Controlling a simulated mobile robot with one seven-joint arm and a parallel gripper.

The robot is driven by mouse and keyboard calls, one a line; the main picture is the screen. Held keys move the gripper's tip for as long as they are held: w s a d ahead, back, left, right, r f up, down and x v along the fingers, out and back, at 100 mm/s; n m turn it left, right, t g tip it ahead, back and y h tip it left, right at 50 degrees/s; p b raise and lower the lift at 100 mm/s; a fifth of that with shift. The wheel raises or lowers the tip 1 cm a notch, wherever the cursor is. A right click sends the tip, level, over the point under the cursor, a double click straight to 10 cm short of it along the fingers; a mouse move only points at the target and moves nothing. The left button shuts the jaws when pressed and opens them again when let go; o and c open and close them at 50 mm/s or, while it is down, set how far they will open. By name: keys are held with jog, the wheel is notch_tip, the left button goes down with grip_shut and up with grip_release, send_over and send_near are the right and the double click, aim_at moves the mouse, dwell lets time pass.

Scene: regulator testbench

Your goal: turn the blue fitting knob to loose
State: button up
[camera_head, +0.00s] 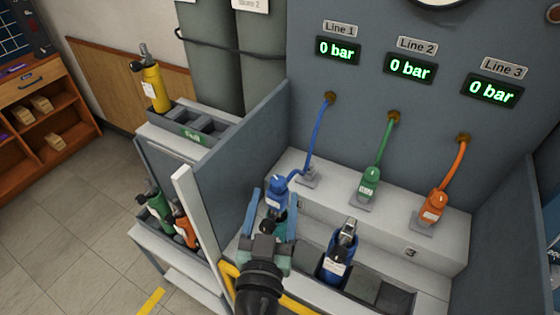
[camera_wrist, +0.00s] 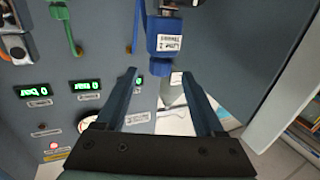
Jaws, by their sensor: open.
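In the wrist view, the labelled blue fitting (camera_wrist: 166,40) is at top centre, just beyond the finger tips. My gripper (camera_head: 272,212) is open, its blue fingers spread near the fitting. It also shows open in the wrist view (camera_wrist: 158,77), with nothing clamped. My gripper hides what is below the fitting in the head view; a bit of green shows there. I cannot tell the knob's setting.
A blue cylinder (camera_head: 340,258) stands in the front tray to the right. Green (camera_head: 368,186) and orange (camera_head: 433,206) fittings rest on holders behind. A grey partition (camera_head: 243,160) is close on the left. All displays read 0 bar.

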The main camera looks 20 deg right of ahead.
aim_at(279, 176)
jog(key=p+x, duration=0.2)
jog(key=x, duration=0.6)
jog(key=shift+w, duration=0.15)
jog(key=shift+c, duration=0.2)
grip_shut()
